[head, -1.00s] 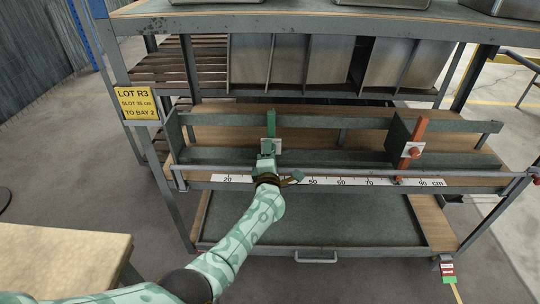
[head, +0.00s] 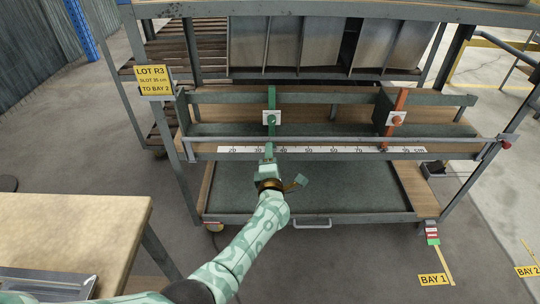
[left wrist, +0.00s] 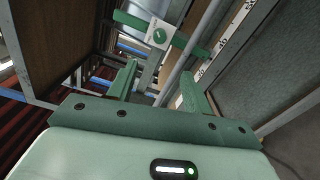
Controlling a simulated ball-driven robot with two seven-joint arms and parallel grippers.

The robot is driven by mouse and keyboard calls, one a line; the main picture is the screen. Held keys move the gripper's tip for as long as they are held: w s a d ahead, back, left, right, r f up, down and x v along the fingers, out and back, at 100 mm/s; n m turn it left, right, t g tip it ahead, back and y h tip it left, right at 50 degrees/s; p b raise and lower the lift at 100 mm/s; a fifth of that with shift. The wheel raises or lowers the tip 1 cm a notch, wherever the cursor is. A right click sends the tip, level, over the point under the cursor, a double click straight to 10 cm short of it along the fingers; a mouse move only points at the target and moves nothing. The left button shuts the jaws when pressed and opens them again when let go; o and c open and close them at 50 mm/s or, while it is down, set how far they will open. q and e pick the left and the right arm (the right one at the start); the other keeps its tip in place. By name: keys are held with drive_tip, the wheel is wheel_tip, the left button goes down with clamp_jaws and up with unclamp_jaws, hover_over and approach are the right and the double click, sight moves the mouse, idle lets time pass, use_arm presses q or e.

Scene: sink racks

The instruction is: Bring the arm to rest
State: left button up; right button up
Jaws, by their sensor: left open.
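My left gripper (head: 283,169) is open and empty in the head view, in front of the rack's ruler rail and below the green divider. In the left wrist view its two green fingers (left wrist: 158,92) stand apart with nothing between them. The green divider (head: 271,98), with a white plate and green knob, stands upright in the rack tray near the ruler's 35 region; it also shows in the left wrist view (left wrist: 185,42), beyond the fingertips and apart from them. My right gripper is in neither view.
An orange divider (head: 400,101) stands farther right in the rack. The ruler (head: 330,150) runs along the front rail. A yellow sign (head: 152,81) reads LOT R3, slot 35 cm, to bay 2. A wooden table (head: 70,235) is at the lower left.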

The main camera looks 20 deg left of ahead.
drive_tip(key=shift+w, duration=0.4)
